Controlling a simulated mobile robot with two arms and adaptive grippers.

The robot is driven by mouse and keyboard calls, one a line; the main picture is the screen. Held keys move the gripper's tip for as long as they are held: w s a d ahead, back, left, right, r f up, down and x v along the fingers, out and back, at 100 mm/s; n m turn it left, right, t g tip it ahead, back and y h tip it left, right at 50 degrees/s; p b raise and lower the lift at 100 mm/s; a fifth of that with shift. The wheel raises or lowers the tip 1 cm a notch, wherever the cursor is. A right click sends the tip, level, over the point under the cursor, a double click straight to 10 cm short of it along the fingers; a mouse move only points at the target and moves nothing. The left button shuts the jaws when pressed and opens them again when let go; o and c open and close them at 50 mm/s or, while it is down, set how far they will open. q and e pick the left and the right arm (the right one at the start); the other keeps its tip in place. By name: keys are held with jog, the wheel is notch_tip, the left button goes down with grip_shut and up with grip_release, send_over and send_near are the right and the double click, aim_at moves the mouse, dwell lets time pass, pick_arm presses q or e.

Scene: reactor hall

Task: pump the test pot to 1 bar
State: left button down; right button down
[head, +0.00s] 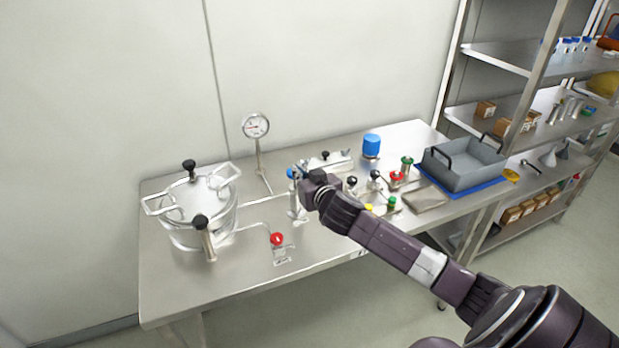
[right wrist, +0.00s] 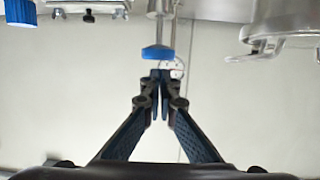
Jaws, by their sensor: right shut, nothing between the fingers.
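The steel test pot (head: 197,212) with clamp knobs and looped handles stands at the left of the bench. A round pressure gauge (head: 256,126) stands on a post behind it; its reading is too small to tell. The blue knob (right wrist: 158,53) also shows in the right wrist view. My right gripper (right wrist: 160,76) is shut and empty, its tips close to the knob; I cannot tell whether they touch. In the head view my right arm partly covers the pump. My left gripper is not in view.
Small valves and a blue-capped container (head: 371,146) stand right of the pump. A grey crate (head: 464,165) sits on a blue mat at the right end. Shelves (head: 540,110) stand beyond. The bench's front left is clear.

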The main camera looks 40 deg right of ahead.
jog(key=b+v, duration=0.2)
jog(key=v, duration=0.6)
dwell(0.7)
